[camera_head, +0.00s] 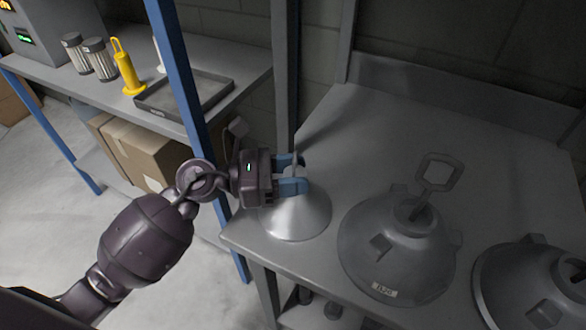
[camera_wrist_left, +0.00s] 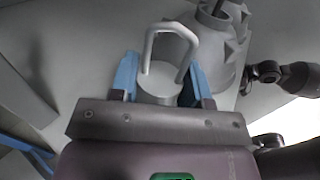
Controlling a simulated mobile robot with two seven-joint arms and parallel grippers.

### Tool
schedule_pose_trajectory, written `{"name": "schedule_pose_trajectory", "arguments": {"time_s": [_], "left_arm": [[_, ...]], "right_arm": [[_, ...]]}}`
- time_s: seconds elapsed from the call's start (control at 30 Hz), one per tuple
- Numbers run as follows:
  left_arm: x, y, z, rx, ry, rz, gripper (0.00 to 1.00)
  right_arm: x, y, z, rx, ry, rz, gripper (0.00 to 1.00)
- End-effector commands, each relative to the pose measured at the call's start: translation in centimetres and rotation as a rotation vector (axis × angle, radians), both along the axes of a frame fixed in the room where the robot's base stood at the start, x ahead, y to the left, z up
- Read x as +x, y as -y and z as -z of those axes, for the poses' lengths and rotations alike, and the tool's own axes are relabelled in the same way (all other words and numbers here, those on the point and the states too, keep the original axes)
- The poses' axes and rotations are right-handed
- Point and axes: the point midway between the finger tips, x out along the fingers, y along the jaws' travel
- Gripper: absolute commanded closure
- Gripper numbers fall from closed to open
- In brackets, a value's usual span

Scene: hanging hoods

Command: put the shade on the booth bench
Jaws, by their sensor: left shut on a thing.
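My left gripper (camera_head: 298,173) is shut on the neck of the pale grey conical shade (camera_head: 298,218). In the left wrist view the blue fingers (camera_wrist_left: 161,85) stand on either side of the neck, and a loop handle (camera_wrist_left: 171,36) rises from it. The shade is upright, over the front left part of the grey booth bench (camera_head: 345,135). I cannot tell whether its rim touches the bench top. My right gripper is not seen.
A larger dark grey hood (camera_head: 395,255) with a loop handle and label sits close right of the shade. Another dark hood (camera_head: 525,285) stands farther right. A blue post (camera_head: 180,75) and a shelf with a tray (camera_head: 205,95) are at left. The bench's back is clear.

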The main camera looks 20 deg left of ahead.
Motion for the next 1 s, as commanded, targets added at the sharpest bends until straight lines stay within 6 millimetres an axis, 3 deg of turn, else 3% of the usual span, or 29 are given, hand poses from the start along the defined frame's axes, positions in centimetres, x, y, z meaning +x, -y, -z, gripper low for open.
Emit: {"name": "schedule_pose_trajectory", "arguments": {"time_s": [0.27, 0.3, 0.47, 0.83, 1.0], "left_arm": [[0.0, 0.0, 0.2, 0.000, 0.001, 0.001, 0.83], [0.0, 0.0, 0.3, 0.001, 0.001, 0.001, 0.56], [0.0, 0.0, 0.2, 0.001, 0.002, 0.001, 0.31], [0.0, 0.0, -0.5, 0.000, 0.004, 0.001, 0.31], [-0.9, -2.2, 0.1, 0.003, -0.003, -0.001, 0.31]], "right_arm": [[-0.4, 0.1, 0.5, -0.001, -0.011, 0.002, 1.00], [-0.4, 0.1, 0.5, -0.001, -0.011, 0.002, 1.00], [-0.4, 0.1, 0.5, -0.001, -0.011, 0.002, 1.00], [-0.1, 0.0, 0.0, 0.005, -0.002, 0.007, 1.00], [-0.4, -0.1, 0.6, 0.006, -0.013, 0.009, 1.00]]}}
